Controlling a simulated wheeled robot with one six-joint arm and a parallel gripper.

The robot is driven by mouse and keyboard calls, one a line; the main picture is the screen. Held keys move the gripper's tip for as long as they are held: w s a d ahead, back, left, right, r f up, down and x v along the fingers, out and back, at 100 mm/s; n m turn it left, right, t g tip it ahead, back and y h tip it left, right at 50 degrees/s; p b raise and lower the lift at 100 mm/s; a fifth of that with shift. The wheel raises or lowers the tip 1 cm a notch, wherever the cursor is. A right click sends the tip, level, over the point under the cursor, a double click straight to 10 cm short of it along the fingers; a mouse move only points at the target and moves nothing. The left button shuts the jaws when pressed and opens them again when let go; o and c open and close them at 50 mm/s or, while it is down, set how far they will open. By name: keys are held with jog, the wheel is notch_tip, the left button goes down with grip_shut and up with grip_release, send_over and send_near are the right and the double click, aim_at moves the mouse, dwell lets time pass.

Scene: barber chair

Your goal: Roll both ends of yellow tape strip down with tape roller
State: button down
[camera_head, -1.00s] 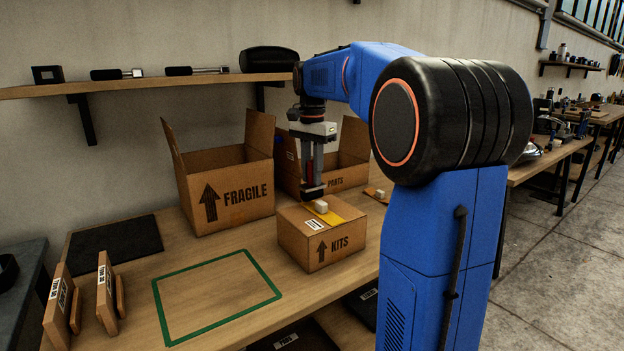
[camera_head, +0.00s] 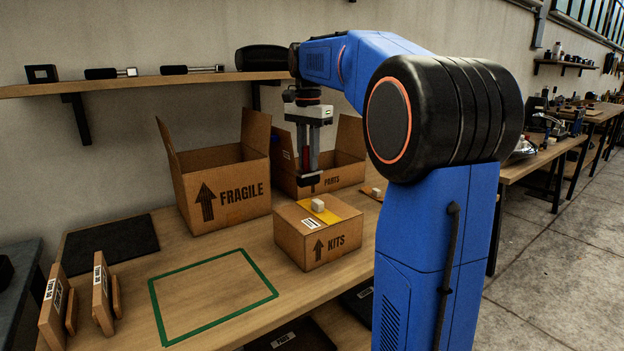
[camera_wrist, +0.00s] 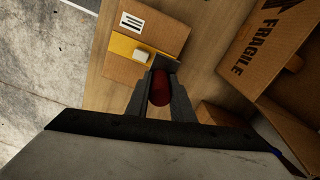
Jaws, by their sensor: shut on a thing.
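The yellow tape strip (camera_head: 341,210) lies across the top of the closed KITS box (camera_head: 318,246). It also shows in the wrist view (camera_wrist: 122,45), with one end hidden by the roller. A small white block (camera_head: 318,205) stands on the box top at the strip. My gripper (camera_head: 308,158) is shut on the tape roller, whose red handle (camera_wrist: 160,88) sits between the fingers. The roller's dark head (camera_head: 309,180) points down and hangs above the back of the box, apart from it in the head view.
An open FRAGILE box (camera_head: 228,190) stands behind and left, with an open PARTS box (camera_head: 340,177) behind. A green outline (camera_head: 213,294) marks clear table at the front. A dark mat (camera_head: 110,245) and upright boards (camera_head: 101,290) are at left. A shelf (camera_head: 150,85) runs above.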

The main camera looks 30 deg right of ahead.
aim_at(308, 170)
jog(key=shift+f, duration=2.5)
jog(key=shift+f, duration=0.45)
jog(key=c, duration=2.5)
grip_release()
jog(key=shift+w+f, duration=0.1)
jog(key=shift+w, duration=0.95)
jog(key=shift+c, duration=0.2)
jog(key=shift+w+r, duration=0.15)
jog(key=shift+r, duration=0.45)
grip_shut()
jog(key=shift+r, duration=2.5)
